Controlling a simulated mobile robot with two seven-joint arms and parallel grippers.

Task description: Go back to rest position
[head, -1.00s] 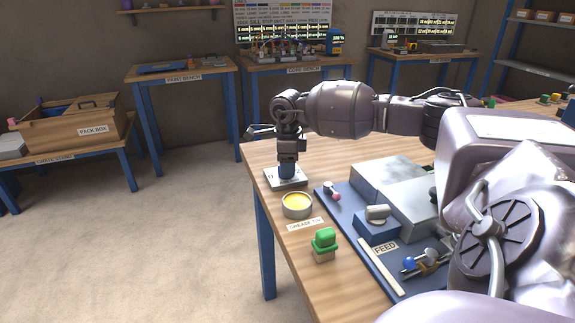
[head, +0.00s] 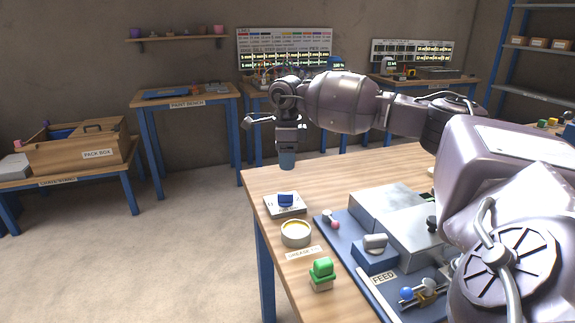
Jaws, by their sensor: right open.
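My right gripper (head: 287,165) points down in the head view, above the far left corner of the wooden table. Its jaws are open, and it is apart from the things below. A small blue block (head: 285,200) sits on a white plate (head: 271,209) on the table, below the gripper. My right arm reaches across the picture from the right. My left gripper does not show.
A round tin with yellow contents (head: 296,234), a green-topped piece (head: 321,272) and a blue station board (head: 369,281) with grey metal boxes (head: 390,205) are on the table (head: 335,180). Other benches stand behind. The floor at left is clear.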

